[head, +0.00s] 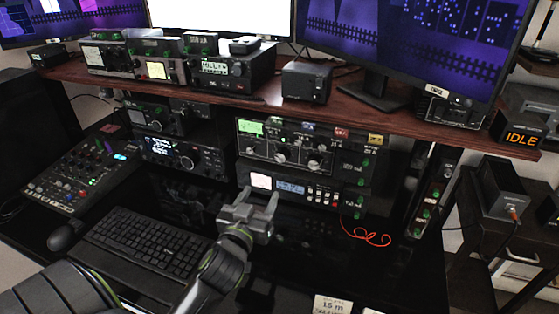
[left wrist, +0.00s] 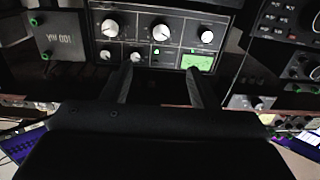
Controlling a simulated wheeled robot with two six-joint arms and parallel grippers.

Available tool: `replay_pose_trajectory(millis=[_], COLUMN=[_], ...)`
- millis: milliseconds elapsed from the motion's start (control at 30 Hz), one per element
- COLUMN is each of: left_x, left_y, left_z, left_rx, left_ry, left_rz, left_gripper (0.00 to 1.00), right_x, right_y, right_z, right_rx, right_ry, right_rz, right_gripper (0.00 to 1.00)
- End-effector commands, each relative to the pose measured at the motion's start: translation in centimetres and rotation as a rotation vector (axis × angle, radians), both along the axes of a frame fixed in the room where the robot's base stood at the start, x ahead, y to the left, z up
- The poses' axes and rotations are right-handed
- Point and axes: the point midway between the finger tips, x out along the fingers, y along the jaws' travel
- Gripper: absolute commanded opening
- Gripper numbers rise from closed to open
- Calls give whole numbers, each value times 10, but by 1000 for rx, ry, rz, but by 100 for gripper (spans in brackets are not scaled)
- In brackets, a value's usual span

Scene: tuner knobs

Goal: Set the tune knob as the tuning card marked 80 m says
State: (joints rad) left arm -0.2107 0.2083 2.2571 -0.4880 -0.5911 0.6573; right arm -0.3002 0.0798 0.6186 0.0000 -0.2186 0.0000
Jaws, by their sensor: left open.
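A black tuner panel (head: 330,155) stands under the shelf, with a lit green meter (head: 251,127) and several pale knobs. In the left wrist view the panel is upside down, with three larger knobs in a row, the middle one (left wrist: 160,33) near the picture's top; the green meter (left wrist: 197,62) is at right. The labels are too small to tell which is the tune knob. My left gripper (head: 248,205) is open and empty, in front of and below the panel. Its two fingers (left wrist: 158,88) point toward the panel, apart from the knobs. A white card (head: 333,304) at the bottom edge seems to read 15 m; I cannot make out an 80 m card.
A unit with a blue display (head: 291,188) sits below the tuner. A red cable (head: 368,238) curls at its right. A keyboard (head: 140,240), a mouse (head: 66,235) and a mixer (head: 85,170) lie at left. The wooden shelf (head: 400,121) overhangs the equipment.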

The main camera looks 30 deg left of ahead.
Motion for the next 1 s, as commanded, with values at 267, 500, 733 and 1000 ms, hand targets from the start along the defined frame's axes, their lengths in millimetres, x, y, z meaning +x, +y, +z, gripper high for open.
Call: replay_pose_trajectory(millis=[267, 500, 733, 1000], left_x=[56, 101, 132, 147], left_y=[16, 29, 38, 42], left_z=[3, 2, 1, 1], left_rx=[2, 2, 1, 0], left_ry=[-1, 0, 0, -1], left_rz=[0, 1, 1, 0], left_gripper=[54, 54, 54, 54], right_x=[0, 0, 1, 1], right_y=[0, 0, 0, 0], right_z=[7, 11, 14, 14], right_rx=[0, 0, 0, 0], right_ry=[0, 0, 0, 0], right_rz=[0, 0, 0, 0], right_gripper=[36, 36, 36, 36])
